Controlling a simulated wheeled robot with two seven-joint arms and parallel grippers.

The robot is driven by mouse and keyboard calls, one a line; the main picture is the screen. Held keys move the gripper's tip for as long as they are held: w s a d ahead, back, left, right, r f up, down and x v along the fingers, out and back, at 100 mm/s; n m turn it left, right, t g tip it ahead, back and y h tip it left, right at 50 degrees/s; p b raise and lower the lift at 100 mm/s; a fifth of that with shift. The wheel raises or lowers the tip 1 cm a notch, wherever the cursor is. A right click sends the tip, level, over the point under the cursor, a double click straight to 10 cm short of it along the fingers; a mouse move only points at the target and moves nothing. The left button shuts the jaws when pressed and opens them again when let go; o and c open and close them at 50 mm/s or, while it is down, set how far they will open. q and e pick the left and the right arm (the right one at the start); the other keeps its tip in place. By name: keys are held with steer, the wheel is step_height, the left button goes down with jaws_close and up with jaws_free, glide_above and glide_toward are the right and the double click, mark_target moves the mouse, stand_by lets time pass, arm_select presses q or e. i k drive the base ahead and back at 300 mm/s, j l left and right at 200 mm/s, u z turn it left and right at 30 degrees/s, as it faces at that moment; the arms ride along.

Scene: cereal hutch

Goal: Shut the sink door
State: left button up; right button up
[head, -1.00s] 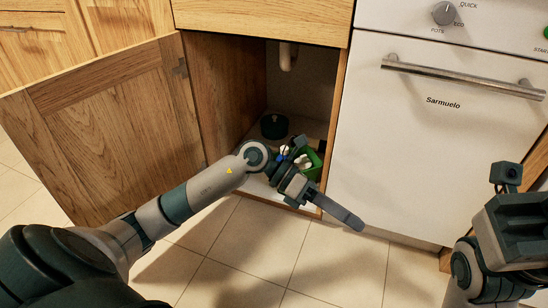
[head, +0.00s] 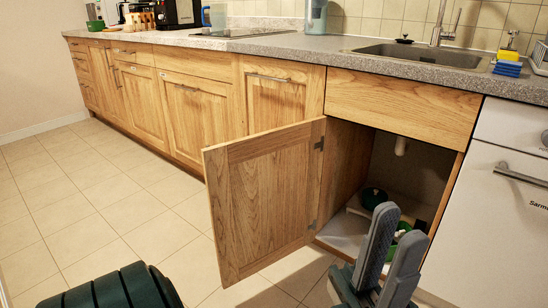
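The sink door (head: 265,195) is a wooden panel standing wide open, swung out to the left of the cabinet under the sink. Its hinged edge is at the cabinet's left side.
The open sink cabinet (head: 347,160) holds a dark green round item (head: 373,197) and other items partly hidden by my fingers. A white dishwasher (head: 508,200) stands at right. The sink (head: 425,54) is above. Tiled floor (head: 110,205) is clear at left.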

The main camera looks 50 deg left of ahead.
mark_target(263, 190)
steer(key=j+z, duration=0.25)
steer(key=j, duration=0.4)
steer(key=i+j+z, duration=0.1)
steer(key=j+z, duration=0.15)
steer(key=j, duration=0.4)
